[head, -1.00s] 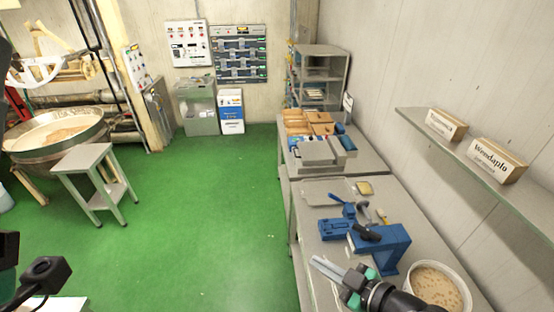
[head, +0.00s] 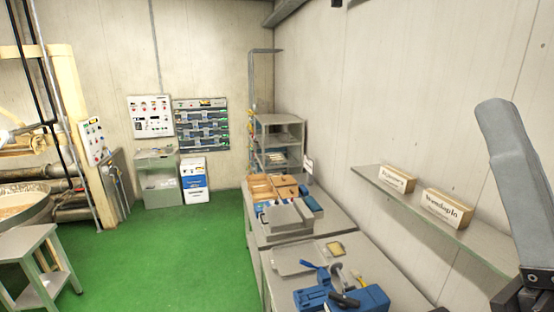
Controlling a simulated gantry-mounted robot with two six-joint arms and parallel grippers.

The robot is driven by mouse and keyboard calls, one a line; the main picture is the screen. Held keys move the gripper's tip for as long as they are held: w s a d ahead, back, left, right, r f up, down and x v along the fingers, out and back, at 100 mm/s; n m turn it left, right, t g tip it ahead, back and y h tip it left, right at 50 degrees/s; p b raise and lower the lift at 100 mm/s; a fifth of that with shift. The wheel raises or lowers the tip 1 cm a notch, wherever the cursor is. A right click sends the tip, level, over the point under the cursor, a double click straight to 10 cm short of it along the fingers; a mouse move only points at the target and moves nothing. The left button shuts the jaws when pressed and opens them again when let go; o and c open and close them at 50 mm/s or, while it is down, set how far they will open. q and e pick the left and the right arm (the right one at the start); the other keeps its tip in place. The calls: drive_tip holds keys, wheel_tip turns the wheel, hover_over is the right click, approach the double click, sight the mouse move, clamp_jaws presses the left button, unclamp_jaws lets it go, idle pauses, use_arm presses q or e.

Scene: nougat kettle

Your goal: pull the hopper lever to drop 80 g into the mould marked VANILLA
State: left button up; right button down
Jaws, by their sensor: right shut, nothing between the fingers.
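A blue device (head: 372,297) with a dark handle (head: 345,299) is on the near table at the bottom, partly cut off; I cannot tell whether this handle is the hopper lever. No mould with a readable VANILLA mark shows. My left gripper is out of view.
A wall shelf (head: 385,188) holds two labelled boxes (head: 447,207). Wooden trays (head: 272,186) and a grey machine (head: 287,216) stand on the far table. A grey rack (head: 279,138) is behind. A small table (head: 27,240) stands left. The green floor (head: 165,255) is clear.

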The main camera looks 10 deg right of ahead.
drive_tip(key=w+f+n, duration=0.1)
drive_tip(key=w+f+n+g+y, duration=0.1)
drive_tip(key=n, duration=0.1)
drive_tip(key=shift+w+a+g, duration=0.15)
drive_tip(key=shift+a+g, duration=0.15)
drive_tip(key=shift+a, duration=0.05)
drive_tip(key=shift+r, duration=0.1)
